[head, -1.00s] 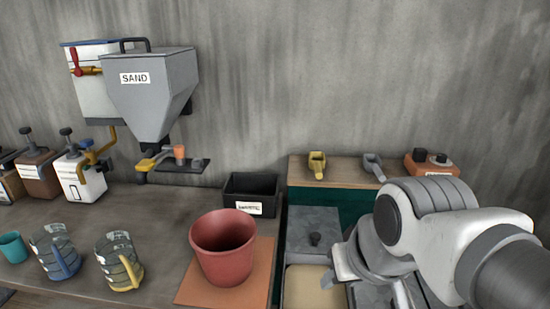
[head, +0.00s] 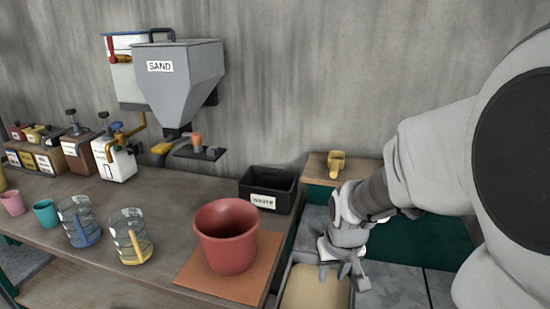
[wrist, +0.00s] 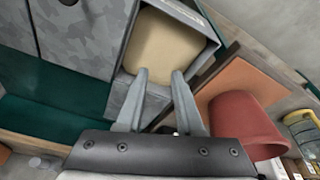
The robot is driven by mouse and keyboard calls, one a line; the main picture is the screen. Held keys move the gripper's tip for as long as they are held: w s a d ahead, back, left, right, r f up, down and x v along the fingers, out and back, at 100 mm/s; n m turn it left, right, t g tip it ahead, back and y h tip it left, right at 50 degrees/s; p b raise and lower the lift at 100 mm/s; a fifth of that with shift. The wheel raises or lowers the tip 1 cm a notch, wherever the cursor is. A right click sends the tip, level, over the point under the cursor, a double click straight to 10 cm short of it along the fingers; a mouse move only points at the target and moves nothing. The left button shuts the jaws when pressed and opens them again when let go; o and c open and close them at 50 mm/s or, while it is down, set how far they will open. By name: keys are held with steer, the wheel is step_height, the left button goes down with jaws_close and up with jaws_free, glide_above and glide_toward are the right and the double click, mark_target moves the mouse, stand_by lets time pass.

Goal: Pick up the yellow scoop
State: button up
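The yellow scoop (head: 336,164) lies on the wooden shelf at the back, right of the black bin in the head view. My gripper (head: 343,272) is lower and nearer than the scoop, above the edge of an open bin of tan material (head: 316,290). In the wrist view my gripper (wrist: 158,80) has its two fingers apart with nothing between them, pointing toward the tan bin (wrist: 163,48). The scoop does not show in the wrist view.
A red pot (head: 227,236) stands on an orange mat (head: 240,284) left of my gripper. A black bin (head: 267,189) sits behind it. Two clear jugs (head: 130,238) stand at the left. My arm hides the right part of the shelf.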

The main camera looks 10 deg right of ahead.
steer(key=w+d+f+h+b, duration=0.1)
steer(key=w+d+f+h, duration=0.25)
steer(key=d+f, duration=0.2)
steer(key=n+t+h+b, duration=0.3)
steer(key=n+t+h, duration=0.4)
steer(key=n+t, duration=0.15)
glide_toward(334, 170)
steer(key=shift+t+y, duration=0.25)
steer(key=shift+t, duration=0.2)
steer(key=x, duration=0.2)
steer(key=f+x, duration=0.1)
steer(key=x, duration=0.3)
steer(key=shift+s+d+f, duration=0.15)
steer(key=shift+s+d, duration=0.05)
steer(key=shift+w+a+x, duration=0.1)
steer(key=shift+a+x, duration=0.05)
steer(key=shift+x, duration=1.4)
steer(key=shift+w+a+x, duration=0.15)
steer(key=shift+x, duration=1.4)
jaws_close()
